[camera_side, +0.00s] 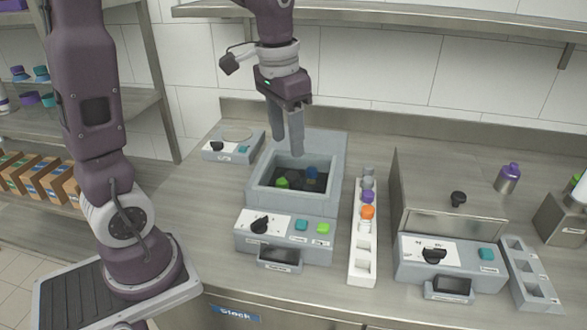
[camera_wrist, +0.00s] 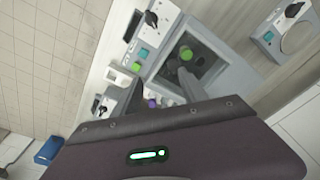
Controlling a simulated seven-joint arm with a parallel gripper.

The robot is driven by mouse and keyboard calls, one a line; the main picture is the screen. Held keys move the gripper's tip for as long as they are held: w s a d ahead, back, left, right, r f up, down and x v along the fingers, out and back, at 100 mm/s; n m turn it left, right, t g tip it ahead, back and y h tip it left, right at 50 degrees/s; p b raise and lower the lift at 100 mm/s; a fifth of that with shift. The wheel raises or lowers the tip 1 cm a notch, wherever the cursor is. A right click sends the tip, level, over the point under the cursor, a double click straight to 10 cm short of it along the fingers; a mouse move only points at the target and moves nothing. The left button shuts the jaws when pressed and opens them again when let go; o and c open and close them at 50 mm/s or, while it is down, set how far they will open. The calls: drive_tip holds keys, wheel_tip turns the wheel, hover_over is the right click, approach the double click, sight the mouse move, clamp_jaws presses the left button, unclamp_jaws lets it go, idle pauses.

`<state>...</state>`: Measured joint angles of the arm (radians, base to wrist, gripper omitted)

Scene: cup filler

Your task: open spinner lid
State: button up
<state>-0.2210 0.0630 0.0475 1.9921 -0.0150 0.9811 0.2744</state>
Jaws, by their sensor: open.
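A grey box-shaped machine (camera_side: 251,205) stands in the middle of the counter, with a square recess in its top. The machine also shows in the wrist view (camera_wrist: 150,62). My gripper (camera_side: 289,145) is open and empty, pointing down above the recess's back edge. To the right, a second box has a flat metal top (camera_side: 430,197) with a black knob (camera_side: 458,198). The pictures do not show which box is the spinner.
A white rack (camera_side: 362,250) with an orange-capped vial (camera_side: 367,212) and other vials stands between the boxes. A small dial device (camera_side: 228,147) sits at the back left. A purple-capped bottle (camera_side: 508,178) and a grey rack (camera_side: 530,275) are at the right. Shelves overhang the back.

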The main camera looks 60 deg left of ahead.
sight(293, 174)
drive_tip(key=shift+g, duration=0.6)
drive_tip(key=w+a+f, duration=0.3)
drive_tip(key=shift+f, duration=0.3)
wheel_tip(293, 174, down, 7)
drive_tip(key=shift+w+a+f, duration=0.15)
drive_tip(key=shift+f, duration=0.05)
drive_tip(key=shift+c, duration=0.2)
clamp_jaws()
drive_tip(key=shift+w, duration=0.1)
